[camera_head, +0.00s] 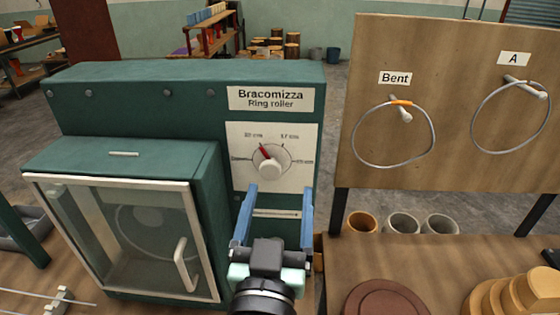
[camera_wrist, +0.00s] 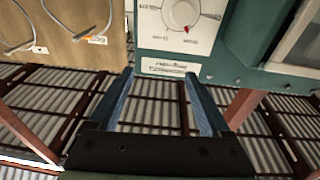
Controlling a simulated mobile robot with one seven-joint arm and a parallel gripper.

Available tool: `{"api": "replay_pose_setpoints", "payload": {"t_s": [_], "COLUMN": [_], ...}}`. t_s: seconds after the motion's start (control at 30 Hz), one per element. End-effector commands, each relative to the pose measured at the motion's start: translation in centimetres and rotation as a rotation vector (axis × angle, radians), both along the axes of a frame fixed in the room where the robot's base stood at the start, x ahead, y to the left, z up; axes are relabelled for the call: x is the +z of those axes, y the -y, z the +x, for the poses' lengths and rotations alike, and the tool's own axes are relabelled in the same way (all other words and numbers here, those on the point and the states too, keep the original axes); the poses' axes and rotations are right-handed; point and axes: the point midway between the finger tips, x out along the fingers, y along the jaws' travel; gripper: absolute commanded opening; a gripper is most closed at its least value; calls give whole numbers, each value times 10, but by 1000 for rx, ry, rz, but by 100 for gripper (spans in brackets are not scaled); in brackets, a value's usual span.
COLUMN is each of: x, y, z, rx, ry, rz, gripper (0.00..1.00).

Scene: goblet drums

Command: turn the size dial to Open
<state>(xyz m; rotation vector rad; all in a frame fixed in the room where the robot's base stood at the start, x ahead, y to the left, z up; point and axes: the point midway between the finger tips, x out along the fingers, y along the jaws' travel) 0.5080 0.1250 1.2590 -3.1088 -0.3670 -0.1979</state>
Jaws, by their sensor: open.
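The size dial (camera_head: 272,168) is a pale round knob with a red pointer, on a white plate on the front of the green ring roller (camera_head: 180,88). Its pointer is turned to the upper left, towards the mark that seems to read 30 cm. The far-left label is too blurred to read surely. My gripper (camera_head: 279,190) has blue fingers spread apart, empty, just below the dial in the picture. In the wrist view the dial (camera_wrist: 181,13) is at the top edge, partly cut off, beyond the open fingers of my gripper (camera_wrist: 158,75), and not between them.
A glass-fronted box with a pale handle (camera_head: 183,264) juts out at the left. A board (camera_head: 450,60) at the right holds wire rings on pegs, labelled Bent and A. Pots (camera_head: 402,223) and brown discs (camera_head: 386,298) are at the lower right.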

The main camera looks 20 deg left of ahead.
Motion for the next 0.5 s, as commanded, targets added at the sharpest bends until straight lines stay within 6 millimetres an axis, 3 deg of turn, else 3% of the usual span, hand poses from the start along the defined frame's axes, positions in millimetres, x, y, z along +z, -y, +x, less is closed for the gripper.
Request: {"api": "replay_pose_setpoints", "payload": {"t_s": [0.1,0.2,0.37,0.5], "x": [-38,-53,-55,-53], "y": [-15,-21,-25,-31], "z": [-12,-17,-9,12], "rx": [32,44,47,46], "ry": [-89,-121,-125,-123], "rz": [-16,-22,-24,-24], "gripper": [82,82,82,82]}}
